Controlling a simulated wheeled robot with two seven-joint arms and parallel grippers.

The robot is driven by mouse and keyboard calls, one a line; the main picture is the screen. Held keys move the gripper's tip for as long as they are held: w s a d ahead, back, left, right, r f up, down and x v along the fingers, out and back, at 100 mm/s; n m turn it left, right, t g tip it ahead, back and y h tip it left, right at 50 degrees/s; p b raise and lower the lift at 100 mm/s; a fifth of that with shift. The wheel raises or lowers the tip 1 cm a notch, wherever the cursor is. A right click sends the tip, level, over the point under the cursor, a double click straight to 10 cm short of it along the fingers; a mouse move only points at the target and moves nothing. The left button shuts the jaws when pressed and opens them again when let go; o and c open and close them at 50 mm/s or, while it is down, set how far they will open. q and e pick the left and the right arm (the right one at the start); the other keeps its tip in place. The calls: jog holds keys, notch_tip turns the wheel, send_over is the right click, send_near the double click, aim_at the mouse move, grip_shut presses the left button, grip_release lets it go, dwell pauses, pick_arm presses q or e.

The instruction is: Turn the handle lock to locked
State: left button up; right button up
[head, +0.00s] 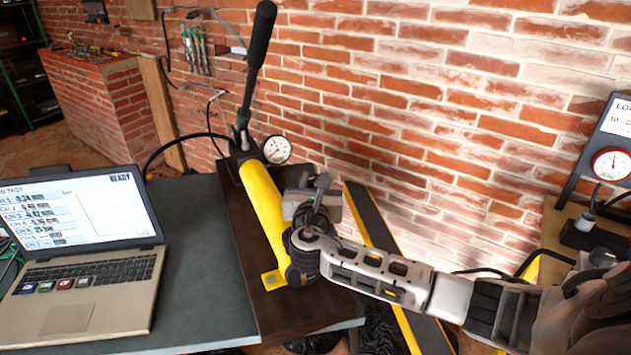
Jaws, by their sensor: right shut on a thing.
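A yellow hand pump (263,205) lies on a dark board, with its long black handle (259,40) tilted up at the far end. A grey metal piece with a small T-shaped top (322,182), which may be the handle lock, sits just right of the pump's barrel. My right gripper (312,212) reaches in from the right and is shut at this grey piece. The fingers and wrist hide much of the contact, so the lock's exact position cannot be told. My left gripper is not in view.
An open laptop (85,270) stands on the grey table (190,225) at left. A round gauge (277,149) stands by the pump's far end. A brick wall (420,110) rises behind. Another gauge panel (612,160) is at right. Black hoses run behind the pump.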

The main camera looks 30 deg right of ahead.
dwell(0.3)
jog(key=o, duration=0.9)
jog(key=shift+o, duration=0.2)
jog(key=b+v, duration=0.1)
jog(key=v, duration=1.5)
